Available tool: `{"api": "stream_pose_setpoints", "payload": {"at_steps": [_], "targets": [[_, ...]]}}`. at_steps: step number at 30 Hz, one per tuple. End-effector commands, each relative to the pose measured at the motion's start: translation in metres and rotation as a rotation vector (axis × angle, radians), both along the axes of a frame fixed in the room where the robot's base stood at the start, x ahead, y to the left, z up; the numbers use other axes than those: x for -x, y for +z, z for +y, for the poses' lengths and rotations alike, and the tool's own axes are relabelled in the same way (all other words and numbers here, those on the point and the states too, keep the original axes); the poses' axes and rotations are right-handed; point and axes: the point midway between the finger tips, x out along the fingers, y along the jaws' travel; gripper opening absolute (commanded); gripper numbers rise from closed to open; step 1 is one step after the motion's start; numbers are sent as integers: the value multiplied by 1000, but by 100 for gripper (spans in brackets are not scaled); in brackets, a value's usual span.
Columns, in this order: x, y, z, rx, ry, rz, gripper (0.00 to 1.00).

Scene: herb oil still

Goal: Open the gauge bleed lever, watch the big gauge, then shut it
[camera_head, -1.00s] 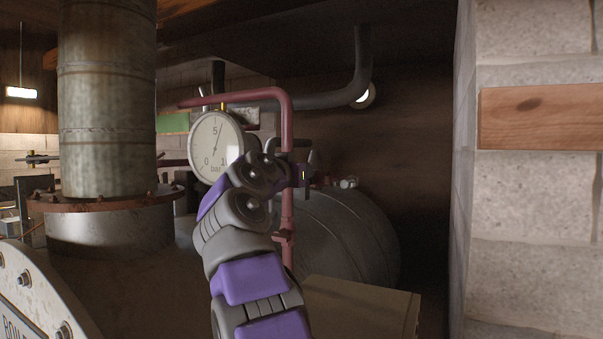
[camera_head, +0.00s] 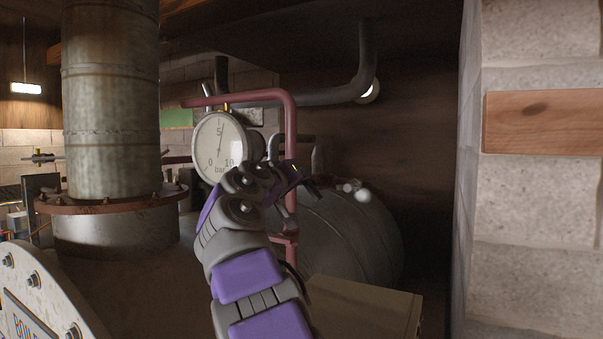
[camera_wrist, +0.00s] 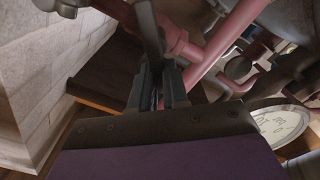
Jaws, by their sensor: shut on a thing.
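The big gauge (camera_head: 221,145) is a white round dial marked in bar, and its needle stands close to the 5. My gripper (camera_head: 298,176) is just right of and below it, by the red pipe. In the wrist view my gripper (camera_wrist: 158,88) is shut on a dark flat lever (camera_wrist: 150,35), which sticks out past the fingertips beside a red pipe fitting. The gauge's edge also shows at the lower right of the wrist view (camera_wrist: 281,126). My arm hides much of the valve in the head view. Pale white blobs (camera_head: 362,195), perhaps vapour, show right of my gripper.
The red pipe (camera_head: 291,125) runs down behind my gripper. A large dark tank (camera_head: 350,235) lies behind it, with a box (camera_head: 365,310) in front. A block wall (camera_head: 540,220) closes the right side; a still column (camera_head: 110,100) stands left.

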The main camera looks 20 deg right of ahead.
Motion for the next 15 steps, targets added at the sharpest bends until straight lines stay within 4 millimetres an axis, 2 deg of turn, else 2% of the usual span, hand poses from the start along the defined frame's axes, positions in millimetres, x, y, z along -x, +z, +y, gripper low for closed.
{"api": "stream_pose_setpoints", "payload": {"at_steps": [15], "targets": [[-7, -12, 6, 293, 2, 379, 0]]}}
